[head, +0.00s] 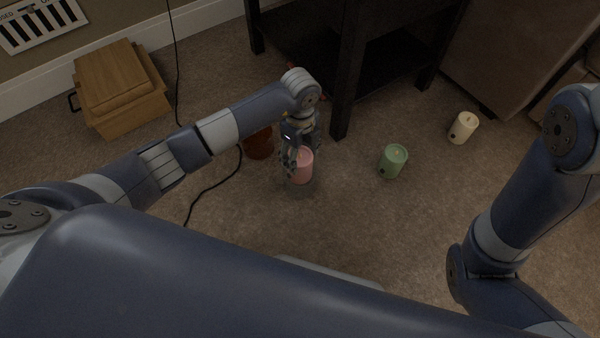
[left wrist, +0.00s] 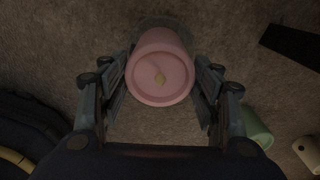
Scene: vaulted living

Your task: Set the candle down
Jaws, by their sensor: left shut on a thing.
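A pink candle (head: 302,168) is between the fingers of my left gripper (head: 294,160), which is shut on it, low over the carpet.
A dark table (head: 350,75) stands just behind the left gripper. A reddish-brown pot (head: 259,143) is left of the candle, near a black cable (head: 213,193). A wooden box (head: 121,86) sits at the wall. Carpet in front of the candles is clear.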

